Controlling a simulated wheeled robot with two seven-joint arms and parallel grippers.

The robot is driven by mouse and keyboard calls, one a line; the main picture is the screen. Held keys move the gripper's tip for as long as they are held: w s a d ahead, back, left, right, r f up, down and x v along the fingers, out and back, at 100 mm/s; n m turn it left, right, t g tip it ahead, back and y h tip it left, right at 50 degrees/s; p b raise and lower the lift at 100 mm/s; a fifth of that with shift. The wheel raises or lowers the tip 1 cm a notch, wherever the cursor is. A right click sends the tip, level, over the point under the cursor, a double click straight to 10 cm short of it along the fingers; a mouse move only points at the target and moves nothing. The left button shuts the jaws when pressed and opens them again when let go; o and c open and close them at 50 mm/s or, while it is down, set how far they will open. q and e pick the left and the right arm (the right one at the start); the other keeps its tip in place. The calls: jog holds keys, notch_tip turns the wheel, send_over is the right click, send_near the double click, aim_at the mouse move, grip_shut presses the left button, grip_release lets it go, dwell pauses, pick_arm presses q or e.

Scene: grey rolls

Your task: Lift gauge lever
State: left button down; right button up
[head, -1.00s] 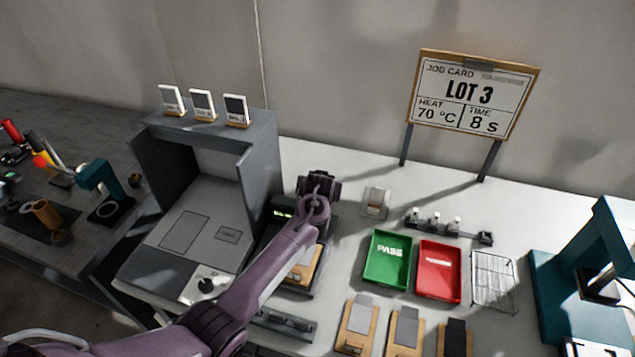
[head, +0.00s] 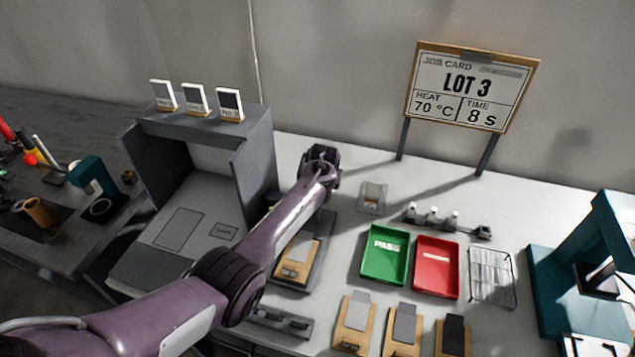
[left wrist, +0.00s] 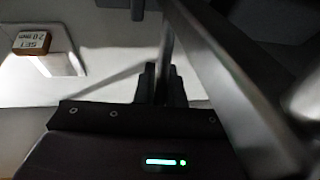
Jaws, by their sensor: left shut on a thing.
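My left gripper (head: 320,160) is over the back of the gauge (head: 325,228), left of the small set block (head: 373,197). It is shut on a thin dark piece, which I take to be the gauge lever. In the left wrist view the dark fingertips (left wrist: 160,85) close around it, but blur and shadow hide its shape. My forearm covers the gauge's upper part in the head view. A wood-backed sample (head: 297,258) lies on the gauge's front. My right gripper is not in view.
A grey booth (head: 262,150) stands close left of my arm. Green (head: 384,270) and red (head: 437,282) trays, a wire rack (head: 492,275) and a teal press (head: 550,295) are to the right. The block marked SET 2.0 mm (left wrist: 32,42) shows in the left wrist view.

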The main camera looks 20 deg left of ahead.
pick_arm(q)
jog(key=shift+s+f, duration=0.2)
jog(key=shift+f, duration=0.15)
jog(key=c, duration=1.9)
grip_release()
jog(key=o, duration=0.4)
jog(key=shift+w, duration=0.25)
jog(key=shift+r, duration=0.1)
jog(key=shift+s+r, duration=0.1)
jog(key=shift+s+d+r, duration=0.1)
jog(key=shift+s+r, duration=0.1)
jog(key=shift+r, duration=0.25)
jog(key=shift+v, duration=3.25)
jog(key=shift+d, duration=0.1)
jog(key=shift+s+f, duration=0.1)
jog(key=shift+f, duration=0.05)
